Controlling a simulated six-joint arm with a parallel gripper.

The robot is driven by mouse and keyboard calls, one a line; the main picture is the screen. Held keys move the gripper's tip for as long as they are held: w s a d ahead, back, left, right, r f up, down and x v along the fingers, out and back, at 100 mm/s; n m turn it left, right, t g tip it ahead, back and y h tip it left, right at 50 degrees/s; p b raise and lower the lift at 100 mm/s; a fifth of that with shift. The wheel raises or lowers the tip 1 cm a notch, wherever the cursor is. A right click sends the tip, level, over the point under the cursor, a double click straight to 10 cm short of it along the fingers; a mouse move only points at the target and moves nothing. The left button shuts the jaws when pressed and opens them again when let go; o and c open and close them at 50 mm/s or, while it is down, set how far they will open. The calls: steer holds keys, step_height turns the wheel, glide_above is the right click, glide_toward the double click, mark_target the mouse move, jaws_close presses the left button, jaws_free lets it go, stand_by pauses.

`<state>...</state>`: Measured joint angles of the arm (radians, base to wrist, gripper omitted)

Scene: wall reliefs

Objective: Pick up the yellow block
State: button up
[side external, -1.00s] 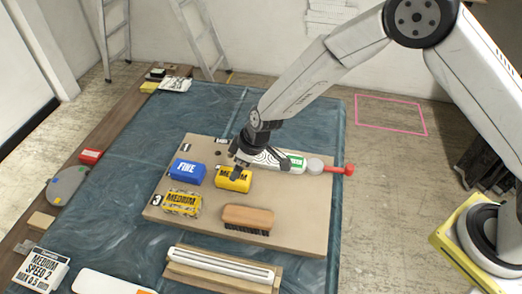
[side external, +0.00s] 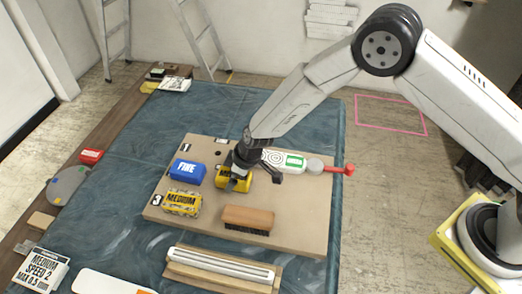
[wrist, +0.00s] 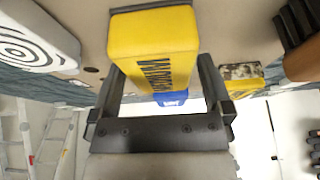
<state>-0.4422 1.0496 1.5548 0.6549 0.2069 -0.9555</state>
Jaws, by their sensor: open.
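A yellow block (side external: 221,184) with dark lettering lies on the tan board, partly hidden by my gripper in the side view. My gripper (side external: 254,181) is open and low at this block, one finger in front of it and the other toward its right. In the wrist view, the yellow block (wrist: 150,38) sits large between the spread fingers of my gripper (wrist: 160,78), one on each side. I cannot tell whether either finger touches it. A second yellow block marked MEDIUM (side external: 182,203), with a dark worn pattern, lies nearer the front left.
A blue block marked FINE (side external: 187,172) lies left of the yellow block. A wooden brush (side external: 248,220) lies in front. A white bottle with a green label (side external: 285,160) lies behind right. The tan board (side external: 305,215) is clear at its right.

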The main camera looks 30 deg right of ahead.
steer(key=shift+w+a+f, duration=0.1)
steer(key=shift+w+f, duration=0.05)
steer(key=shift+f, duration=0.2)
steer(key=shift+f, duration=0.2)
stand_by(0.9)
steer(key=c, duration=1.1)
